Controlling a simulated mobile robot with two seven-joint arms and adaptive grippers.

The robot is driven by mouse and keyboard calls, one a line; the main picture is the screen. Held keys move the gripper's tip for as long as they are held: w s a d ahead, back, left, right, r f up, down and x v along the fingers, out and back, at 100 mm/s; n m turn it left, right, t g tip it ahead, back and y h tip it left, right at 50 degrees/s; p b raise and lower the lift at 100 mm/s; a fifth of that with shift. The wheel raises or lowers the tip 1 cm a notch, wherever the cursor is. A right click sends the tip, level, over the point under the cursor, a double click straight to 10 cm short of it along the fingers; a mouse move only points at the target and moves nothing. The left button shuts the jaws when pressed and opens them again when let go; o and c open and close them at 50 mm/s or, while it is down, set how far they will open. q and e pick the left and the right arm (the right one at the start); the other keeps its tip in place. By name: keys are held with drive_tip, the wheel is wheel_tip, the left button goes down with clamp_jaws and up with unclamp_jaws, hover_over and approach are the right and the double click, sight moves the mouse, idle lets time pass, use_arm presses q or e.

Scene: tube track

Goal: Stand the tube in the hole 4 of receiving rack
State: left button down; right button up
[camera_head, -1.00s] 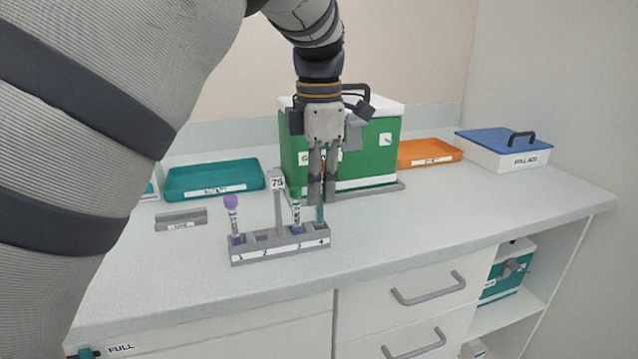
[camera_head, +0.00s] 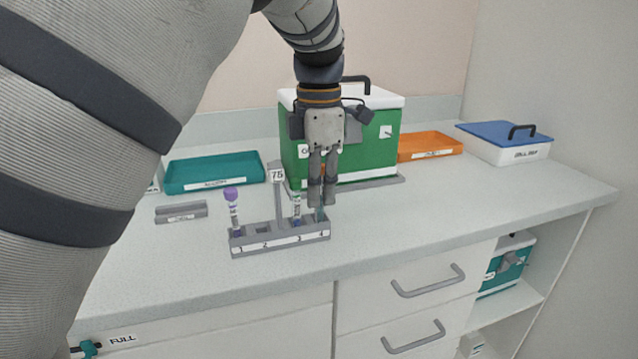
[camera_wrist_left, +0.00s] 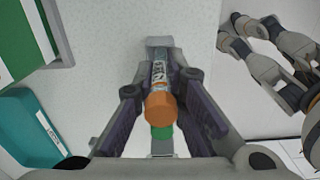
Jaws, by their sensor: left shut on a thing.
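My left gripper (camera_head: 322,203) points down over the right end of the receiving rack (camera_head: 265,248), at hole 4. It is shut on a tube with an orange cap (camera_wrist_left: 160,106), seen between the fingers in the left wrist view. In the head view the fingers hide most of this tube; a bit of its teal lower part (camera_head: 320,215) shows at hole 4. I cannot tell how deep it sits. Parts of my right arm (camera_wrist_left: 275,60) show at the right of the left wrist view; its jaw state is unclear.
A purple-capped tube (camera_head: 232,208) stands in hole 1, and another tube (camera_head: 297,207) in hole 3, close beside my fingers. A "75" sign (camera_head: 277,175) rises behind the rack. A green box (camera_head: 370,150) stands behind, with a teal tray (camera_head: 215,175) left and an orange tray (camera_head: 430,147) right.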

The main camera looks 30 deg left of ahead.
use_arm(q)
drive_tip(key=shift+f, duration=0.25)
drive_tip(key=c, duration=1.6)
unclamp_jaws()
drive_tip(key=shift+o, duration=0.2)
wheel_tip(320, 180, up, 12)
